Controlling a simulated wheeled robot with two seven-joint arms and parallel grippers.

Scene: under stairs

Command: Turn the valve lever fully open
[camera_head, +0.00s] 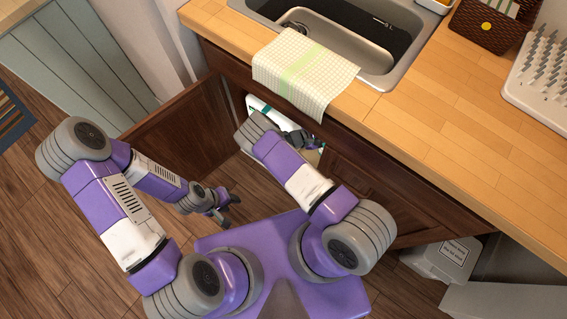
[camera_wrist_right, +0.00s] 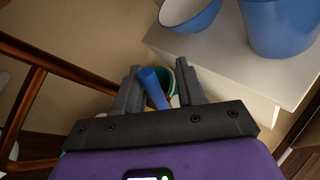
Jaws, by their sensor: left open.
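My right gripper (camera_wrist_right: 158,78) has its two grey fingers apart, with a blue rod-like piece (camera_wrist_right: 154,88) showing between them in the right wrist view. I cannot tell for sure that this piece is the valve lever, or whether a finger touches it; a gap shows by the right finger. In the head view my right gripper (camera_head: 302,139) reaches into the open cabinet below the counter, partly in shadow. No valve lever can be made out in the head view. My left gripper (camera_head: 232,211) is open and empty, low in front of the cabinet.
An open cabinet door (camera_head: 180,133) stands left of the opening. A checked towel (camera_head: 303,72) hangs over the counter edge (camera_head: 405,112) by the sink (camera_head: 342,47). The right wrist view shows a blue bowl (camera_wrist_right: 188,12), a blue bucket (camera_wrist_right: 280,25) and a white surface (camera_wrist_right: 228,72).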

